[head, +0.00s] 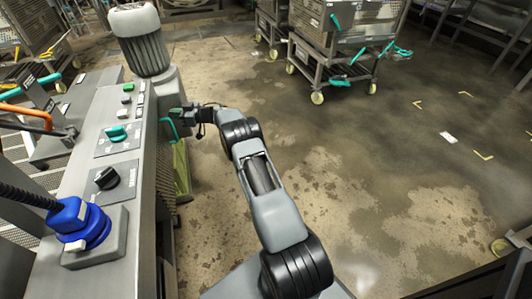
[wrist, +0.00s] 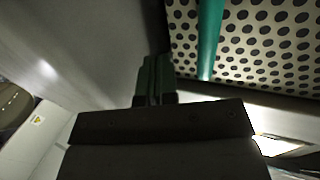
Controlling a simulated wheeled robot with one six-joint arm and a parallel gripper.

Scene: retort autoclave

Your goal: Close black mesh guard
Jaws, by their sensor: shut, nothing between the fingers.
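My gripper (head: 180,115) is at the left of the head view, beside the far end of the grey control console. In the wrist view its two dark green fingers (wrist: 154,75) are together with nothing between them. A perforated panel (wrist: 250,45), pale with dark round holes, fills the upper right of the wrist view. A teal bar (wrist: 209,40) runs down across it. The fingers appear to the left of the bar, apart from it in the picture. A teal handle (head: 170,124) shows by my gripper in the head view. I cannot pick out a black mesh guard with certainty.
The grey console (head: 100,195) carries knobs, buttons and a blue connector (head: 78,222) along the left. A grey motor (head: 143,42) stands behind it. A wheeled cart (head: 335,50) with teal handles stands at the back.

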